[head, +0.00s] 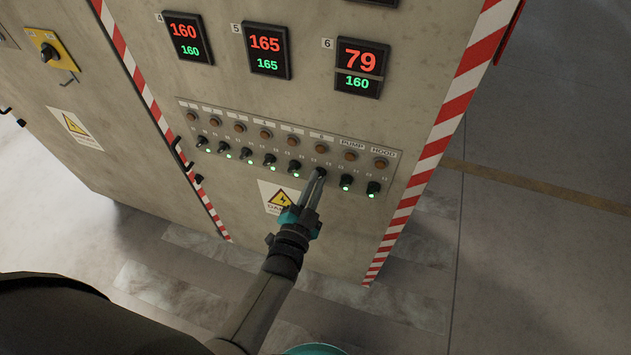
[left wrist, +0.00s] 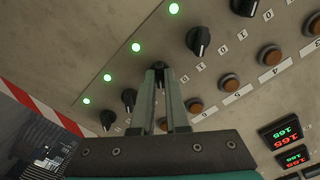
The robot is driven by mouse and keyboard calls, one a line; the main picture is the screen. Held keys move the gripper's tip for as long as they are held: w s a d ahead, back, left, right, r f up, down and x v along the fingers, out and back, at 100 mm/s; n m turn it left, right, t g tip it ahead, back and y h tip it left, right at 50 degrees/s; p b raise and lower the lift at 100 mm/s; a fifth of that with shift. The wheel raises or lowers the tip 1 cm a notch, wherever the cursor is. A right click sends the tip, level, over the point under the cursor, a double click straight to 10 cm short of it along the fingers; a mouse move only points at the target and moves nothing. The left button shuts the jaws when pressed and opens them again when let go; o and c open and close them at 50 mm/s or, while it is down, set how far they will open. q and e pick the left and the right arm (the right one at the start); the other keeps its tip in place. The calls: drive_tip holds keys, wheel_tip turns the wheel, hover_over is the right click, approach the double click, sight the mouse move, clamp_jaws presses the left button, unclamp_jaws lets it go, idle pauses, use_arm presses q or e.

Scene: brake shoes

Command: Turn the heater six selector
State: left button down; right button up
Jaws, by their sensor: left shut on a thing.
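The heater six selector (head: 321,172) is a black knob in the row on the cabinet's control strip, sixth from the left. My left gripper (head: 317,178) is shut on it, its fingers on both sides of the knob. In the left wrist view the left gripper (left wrist: 158,72) reaches the panel, and its fingers hide most of the knob, so I cannot tell its angle. A green lamp (left wrist: 136,47) beside this knob is lit. The heater six display (head: 361,67) reads 79 in red above 160 in green. My right gripper is not in view.
Neighbouring selectors stand close on both sides, such as the fifth (head: 294,167) and the pump selector (head: 346,180), with lit green lamps. Round orange-brown buttons (head: 350,156) line the strip above. A yellow warning sign (head: 281,199) is below. Open floor (head: 540,240) lies right.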

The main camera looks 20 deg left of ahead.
use_arm(q)
drive_tip(key=shift+m, duration=0.6)
drive_tip(key=c, duration=0.9)
unclamp_jaws()
drive_tip(key=shift+s, duration=0.1)
drive_tip(key=s, duration=1)
drive_tip(key=s+p, duration=0.1)
drive_tip(key=s, duration=0.4)
drive_tip(key=shift+a, duration=0.25)
